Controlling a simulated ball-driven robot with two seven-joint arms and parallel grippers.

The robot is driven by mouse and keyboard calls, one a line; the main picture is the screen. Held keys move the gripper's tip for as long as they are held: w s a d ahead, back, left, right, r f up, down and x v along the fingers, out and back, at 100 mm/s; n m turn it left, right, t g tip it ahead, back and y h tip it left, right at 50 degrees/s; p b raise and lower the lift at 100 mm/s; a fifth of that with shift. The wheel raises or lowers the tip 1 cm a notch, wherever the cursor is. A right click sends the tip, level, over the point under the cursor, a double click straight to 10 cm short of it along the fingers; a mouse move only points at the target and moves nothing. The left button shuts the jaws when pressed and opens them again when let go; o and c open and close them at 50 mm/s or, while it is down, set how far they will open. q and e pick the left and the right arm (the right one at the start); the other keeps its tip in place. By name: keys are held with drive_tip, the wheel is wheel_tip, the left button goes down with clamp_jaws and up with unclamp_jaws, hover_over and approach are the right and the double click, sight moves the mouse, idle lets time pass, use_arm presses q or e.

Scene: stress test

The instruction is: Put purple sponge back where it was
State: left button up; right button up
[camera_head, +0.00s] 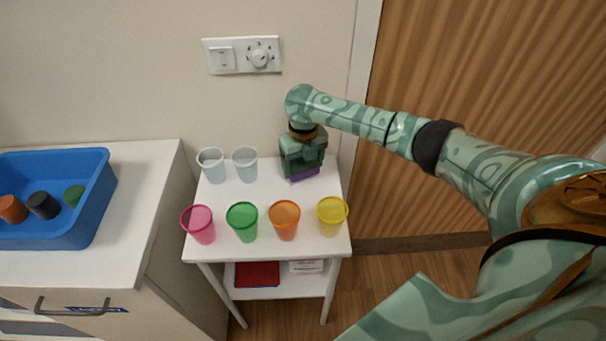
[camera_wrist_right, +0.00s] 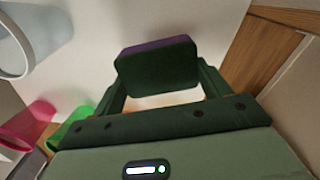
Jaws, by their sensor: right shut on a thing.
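The purple sponge (camera_head: 304,175) shows under my right gripper (camera_head: 303,165) at the back right of the small white table (camera_head: 231,188). In the right wrist view the sponge (camera_wrist_right: 157,63) sits between the two fingers of my right gripper (camera_wrist_right: 158,85), with a purple top edge and a dark green face. The right gripper is shut on it. From the head view I cannot tell whether the sponge touches the table top. My left gripper is not in view.
Two clear cups (camera_head: 245,164) stand left of the sponge. Pink (camera_head: 202,226), green (camera_head: 243,223), orange (camera_head: 285,222) and yellow (camera_head: 331,217) cups line the front. A blue tray (camera_head: 75,238) holding cylinders rests on the left counter. A wall lies behind.

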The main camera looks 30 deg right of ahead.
sight(304, 164)
wheel_tip(304, 164, down, 4)
drive_tip(key=shift+d+r+b, duration=0.1)
drive_tip(key=shift+d+b, duration=0.05)
drive_tip(key=shift+b, duration=0.5)
drive_tip(key=shift+r, duration=0.15)
drive_tip(key=o, duration=0.9)
wheel_tip(304, 164, up, 12)
drive_tip(key=p, duration=0.5)
